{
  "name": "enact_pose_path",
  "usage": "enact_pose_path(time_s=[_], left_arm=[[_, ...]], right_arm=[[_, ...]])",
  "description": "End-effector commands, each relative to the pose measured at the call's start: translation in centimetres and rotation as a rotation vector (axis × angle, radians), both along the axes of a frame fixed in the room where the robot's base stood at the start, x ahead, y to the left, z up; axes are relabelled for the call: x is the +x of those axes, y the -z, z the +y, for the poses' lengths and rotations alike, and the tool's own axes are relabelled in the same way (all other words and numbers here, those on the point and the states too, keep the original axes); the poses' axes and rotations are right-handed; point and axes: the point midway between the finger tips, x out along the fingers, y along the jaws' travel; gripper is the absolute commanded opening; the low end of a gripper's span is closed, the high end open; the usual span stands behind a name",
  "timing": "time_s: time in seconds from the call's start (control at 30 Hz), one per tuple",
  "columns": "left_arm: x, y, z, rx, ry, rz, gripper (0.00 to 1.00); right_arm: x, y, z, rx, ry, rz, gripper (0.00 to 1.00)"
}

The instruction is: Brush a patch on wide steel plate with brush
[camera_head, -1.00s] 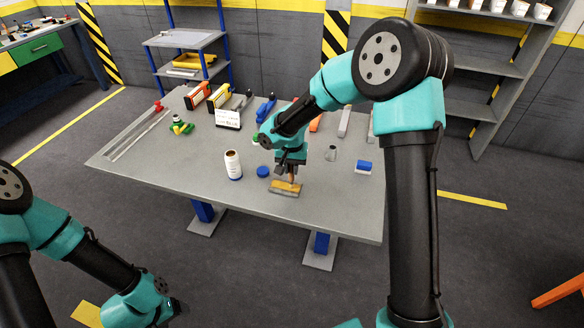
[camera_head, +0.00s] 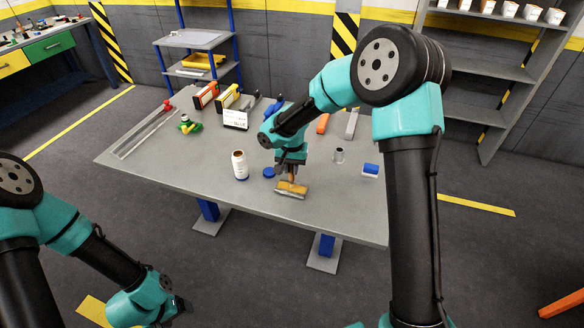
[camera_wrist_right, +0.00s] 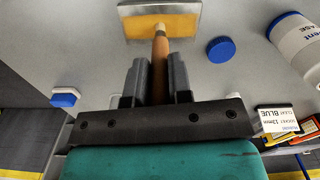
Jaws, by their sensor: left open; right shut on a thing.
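My right gripper (camera_head: 291,172) is shut on the wooden handle of a brush (camera_wrist_right: 160,62), which points down at the small steel plate. The plate (camera_head: 300,195) lies on the table, grey at its edges with an amber-yellow patch on top. In the right wrist view the plate (camera_wrist_right: 125,12) is at the top, and the brush's pale tip is over the amber area. It seems to touch the plate, but I cannot be sure. My left gripper (camera_head: 178,305) is open, low at the left, away from the table and partly hard to see.
A white bottle (camera_head: 239,166) and a blue cap (camera_head: 268,172) stand close left of the plate. A metal cup (camera_head: 339,156) and a blue-and-white block (camera_head: 370,170) are to the right. Boxes and a white label card (camera_head: 236,119) are behind. The table's front area (camera_head: 230,200) is clear.

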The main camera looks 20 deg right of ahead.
Motion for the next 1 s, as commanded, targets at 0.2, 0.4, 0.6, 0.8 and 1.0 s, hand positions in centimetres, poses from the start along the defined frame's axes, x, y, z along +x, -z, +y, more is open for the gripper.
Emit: enact_pose_path(time_s=[0.2, 0.4, 0.6, 0.8, 1.0], left_arm=[[0.0, 0.0, 0.0, 0.000, 0.000, 0.000, 0.73], [0.0, 0.0, 0.0, 0.000, 0.000, 0.000, 0.73], [0.0, 0.0, 0.0, 0.000, 0.000, 0.000, 0.73], [0.0, 0.0, 0.0, 0.000, 0.000, 0.000, 0.73], [0.0, 0.0, 0.0, 0.000, 0.000, 0.000, 0.73]], right_arm=[[0.3, 0.0, 0.3, 0.000, 0.000, 0.000, 0.00], [0.7, 0.1, 0.9, 0.000, -0.001, 0.001, 0.00], [1.2, 0.0, 1.6, 0.001, 0.000, 0.000, 0.00], [1.3, 0.1, 1.8, 0.001, 0.000, 0.000, 0.00], [1.3, 0.1, 1.7, 0.000, 0.000, 0.000, 0.00]])
